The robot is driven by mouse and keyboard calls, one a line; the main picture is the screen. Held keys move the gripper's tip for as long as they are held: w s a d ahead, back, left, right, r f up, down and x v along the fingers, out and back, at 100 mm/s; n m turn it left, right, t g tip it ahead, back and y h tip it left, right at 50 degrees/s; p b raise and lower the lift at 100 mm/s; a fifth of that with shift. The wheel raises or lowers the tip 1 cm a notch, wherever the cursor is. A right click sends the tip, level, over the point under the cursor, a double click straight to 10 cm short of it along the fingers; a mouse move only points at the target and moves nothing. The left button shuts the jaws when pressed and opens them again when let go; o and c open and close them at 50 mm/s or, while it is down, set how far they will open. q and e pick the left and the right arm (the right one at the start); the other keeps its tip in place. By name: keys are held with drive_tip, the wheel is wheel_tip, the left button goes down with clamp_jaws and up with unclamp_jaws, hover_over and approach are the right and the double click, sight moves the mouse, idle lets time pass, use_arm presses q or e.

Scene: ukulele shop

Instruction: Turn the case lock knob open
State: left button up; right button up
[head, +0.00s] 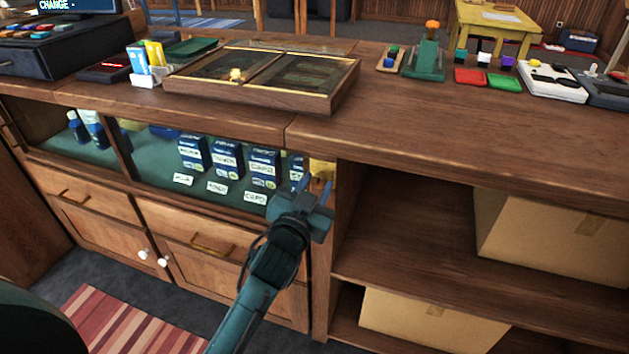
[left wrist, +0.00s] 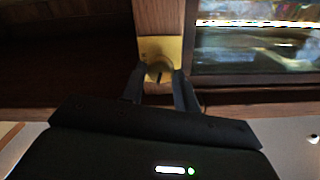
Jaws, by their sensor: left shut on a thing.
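The brass lock plate (left wrist: 158,46) is fixed to the wooden post beside the glass case front. Its round brass knob (left wrist: 157,68) sits between the two dark fingertips of my left gripper (left wrist: 160,82), which is shut on it. A dark slot or mark shows on the knob; I cannot tell its exact angle. In the head view my left gripper (head: 313,188) reaches the post at the right end of the glass case (head: 222,178), and the brass plate (head: 323,168) shows just behind it, with the knob hidden. My right gripper is in neither view.
Blue boxes (head: 226,158) with price cards stand behind the glass. The wooden counter (head: 430,120) above carries a display tray (head: 318,101) and small goods. Open shelves with cardboard boxes (head: 548,240) lie to the right. Drawers (head: 215,232) are below the case.

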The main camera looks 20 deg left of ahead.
use_arm(q)
drive_tip(key=m+p, duration=0.1)
drive_tip(key=m, duration=0.2)
drive_tip(key=shift+r+p, duration=0.2)
drive_tip(key=shift+p, duration=0.1)
drive_tip(key=m+p, duration=0.1)
drive_tip(key=m, duration=0.2)
drive_tip(key=shift+d+m, duration=0.1)
drive_tip(key=shift+m, duration=0.2)
drive_tip(key=m+p, duration=0.1)
drive_tip(key=m, duration=0.2)
drive_tip(key=shift+f+m, duration=0.15)
drive_tip(key=shift+m, duration=0.15)
drive_tip(key=shift+m+p, duration=0.3)
drive_tip(key=shift+m, duration=2)
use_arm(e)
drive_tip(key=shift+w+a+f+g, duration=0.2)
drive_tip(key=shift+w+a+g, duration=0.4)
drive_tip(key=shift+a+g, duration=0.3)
use_arm(q)
drive_tip(key=shift+f, duration=0.1)
drive_tip(key=o, duration=0.9)
drive_tip(key=shift+w, duration=0.1)
drive_tip(key=shift+o, duration=0.2)
drive_tip(key=shift+f, duration=0.1)
